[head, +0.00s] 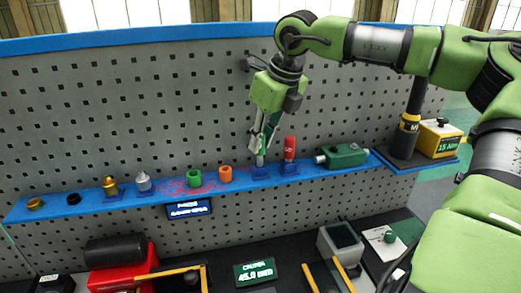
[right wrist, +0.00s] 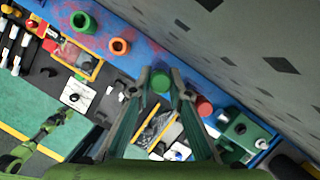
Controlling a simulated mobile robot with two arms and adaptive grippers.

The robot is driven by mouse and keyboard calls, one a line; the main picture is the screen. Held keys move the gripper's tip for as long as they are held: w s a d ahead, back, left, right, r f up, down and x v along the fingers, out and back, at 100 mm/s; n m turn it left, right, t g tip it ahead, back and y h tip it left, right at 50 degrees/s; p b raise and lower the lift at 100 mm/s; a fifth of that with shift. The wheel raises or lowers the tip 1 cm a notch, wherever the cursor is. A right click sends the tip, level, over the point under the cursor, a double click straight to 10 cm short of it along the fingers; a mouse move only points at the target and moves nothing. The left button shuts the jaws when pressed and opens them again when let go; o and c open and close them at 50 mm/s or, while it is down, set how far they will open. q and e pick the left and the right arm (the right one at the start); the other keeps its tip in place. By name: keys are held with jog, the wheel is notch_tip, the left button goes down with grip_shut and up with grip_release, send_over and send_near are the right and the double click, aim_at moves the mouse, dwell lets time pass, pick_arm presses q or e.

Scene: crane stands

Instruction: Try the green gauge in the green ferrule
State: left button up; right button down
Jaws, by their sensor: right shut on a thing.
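My right gripper (head: 262,150) points down over the blue shelf and is shut on the green gauge (right wrist: 160,82), whose round green end shows between the fingertips in the right wrist view. In the head view the fingers partly hide the gauge. It is at or just above a blue holder block (head: 260,172); I cannot tell whether it still sits in it. The green ferrule (head: 193,179), an upright ring with a dark bore, stands on the shelf to the left. It also shows in the right wrist view (right wrist: 82,21). My left gripper is not seen.
An orange ferrule (head: 225,174) stands between the green ferrule and my gripper. A red gauge (head: 290,148) stands close on the right, with a green device (head: 345,155) beyond it. The perforated panel (head: 150,110) rises behind the shelf (head: 70,207). Brass and grey fittings stand farther left.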

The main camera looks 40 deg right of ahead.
jog(key=shift+r+p, duration=1)
jog(key=shift+r, duration=0.65)
jog(key=shift+f, duration=0.1)
dwell(0.3)
